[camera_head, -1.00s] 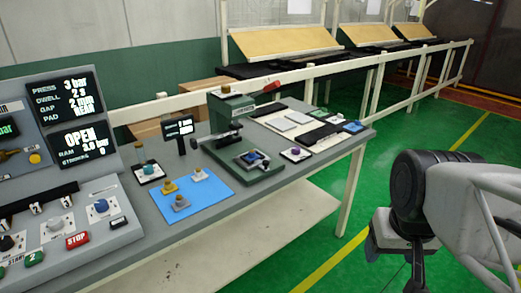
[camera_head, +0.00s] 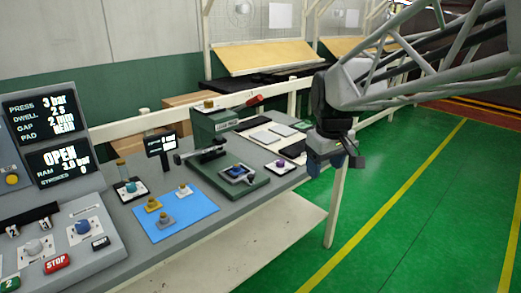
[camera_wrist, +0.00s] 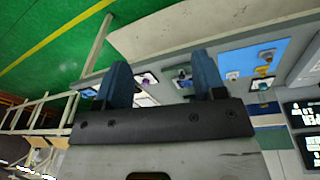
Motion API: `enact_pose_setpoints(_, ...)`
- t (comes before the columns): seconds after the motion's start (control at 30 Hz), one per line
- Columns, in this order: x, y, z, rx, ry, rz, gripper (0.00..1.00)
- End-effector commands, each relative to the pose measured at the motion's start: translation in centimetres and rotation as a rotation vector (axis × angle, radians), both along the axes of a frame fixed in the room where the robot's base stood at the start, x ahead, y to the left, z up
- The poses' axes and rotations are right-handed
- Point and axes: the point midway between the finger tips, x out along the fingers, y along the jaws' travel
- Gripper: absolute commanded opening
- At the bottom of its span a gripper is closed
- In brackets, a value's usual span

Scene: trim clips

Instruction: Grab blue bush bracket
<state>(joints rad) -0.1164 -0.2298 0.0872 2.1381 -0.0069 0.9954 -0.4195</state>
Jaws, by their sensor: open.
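A small blue-topped part (camera_head: 236,171) sits in the dark fixture on the base of the green press; it is the only blue part I can make out as a possible blue bush bracket, and its shape is too small to be sure.
The green press (camera_head: 212,135) stands on the grey bench behind the mat. A small display (camera_head: 160,143) and a teal knob on a plate (camera_head: 131,187) are left of it. The control console (camera_head: 60,225) fills the left.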

Motion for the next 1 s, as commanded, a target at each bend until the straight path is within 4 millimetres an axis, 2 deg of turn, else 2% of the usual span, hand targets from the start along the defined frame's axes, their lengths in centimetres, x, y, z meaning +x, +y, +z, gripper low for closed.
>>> enact_pose_setpoints(0.1,3.1,1.3,-0.1,-0.008,0.011,0.065,0.64)
enact_pose_setpoints(0.47,11.8,5.4,-0.8,-0.031,0.037,0.263,0.64)
enact_pose_setpoints(0.77,18.7,9.4,-2.6,-0.048,0.059,0.427,0.64)
enact_pose_setpoints(1.0,23.9,13.0,-4.7,-0.059,0.076,0.560,0.64)
